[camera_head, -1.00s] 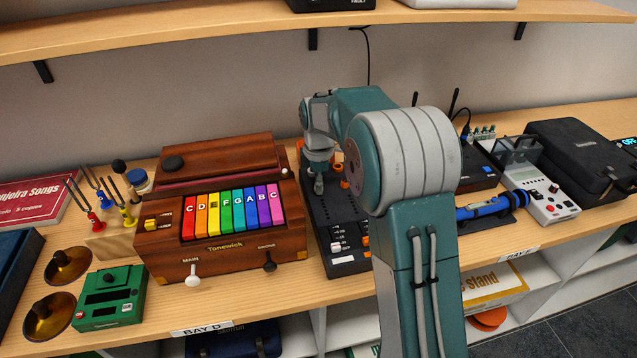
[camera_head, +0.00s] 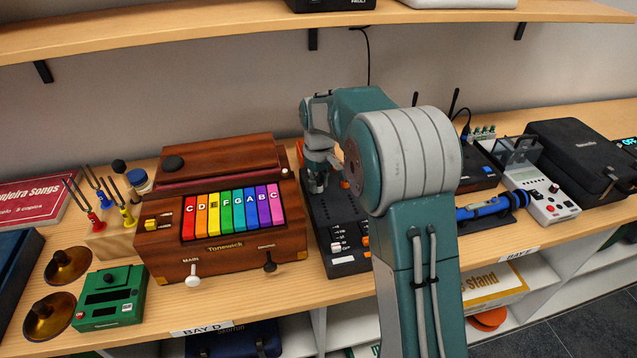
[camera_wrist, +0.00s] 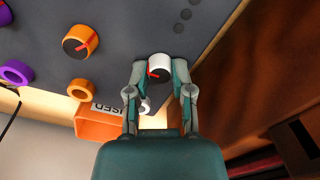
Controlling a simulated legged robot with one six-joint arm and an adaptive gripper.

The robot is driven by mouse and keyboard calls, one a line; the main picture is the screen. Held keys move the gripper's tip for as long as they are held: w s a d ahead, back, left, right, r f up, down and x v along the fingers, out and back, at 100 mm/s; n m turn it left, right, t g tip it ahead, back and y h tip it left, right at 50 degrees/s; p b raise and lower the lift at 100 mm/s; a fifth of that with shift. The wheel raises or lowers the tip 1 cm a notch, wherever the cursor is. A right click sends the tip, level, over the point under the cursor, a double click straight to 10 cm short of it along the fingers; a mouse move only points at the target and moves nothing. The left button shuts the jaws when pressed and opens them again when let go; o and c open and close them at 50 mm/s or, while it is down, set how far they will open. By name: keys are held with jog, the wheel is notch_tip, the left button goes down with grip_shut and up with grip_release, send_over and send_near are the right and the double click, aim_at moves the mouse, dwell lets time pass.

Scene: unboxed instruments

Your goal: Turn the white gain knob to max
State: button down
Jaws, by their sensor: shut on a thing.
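The white gain knob (camera_wrist: 159,67) shows in the wrist view with a dark cap and a red pointer mark toward the left of the picture. My gripper (camera_wrist: 157,69) has its two fingertips closed on opposite sides of the knob. In the head view my gripper (camera_head: 318,183) reaches down at the upper left part of the dark control box (camera_head: 345,222). The knob itself is hidden there by my fingers.
An orange knob with a red pointer (camera_wrist: 80,42), a purple ring (camera_wrist: 16,73) and an orange ring (camera_wrist: 81,90) lie left in the wrist view. The wooden rainbow-key instrument (camera_head: 220,258) stands close left of the box. A blue cylinder (camera_head: 484,209) lies to the right.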

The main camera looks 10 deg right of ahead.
jog(key=m, duration=0.4)
jog(key=shift+m, duration=0.3)
jog(key=m, duration=0.4)
jog(key=shift+m, duration=0.3)
jog(key=shift+c, duration=2.4)
grip_release()
jog(key=shift+a, duration=0.1)
notch_tip(320, 180, up, 12)
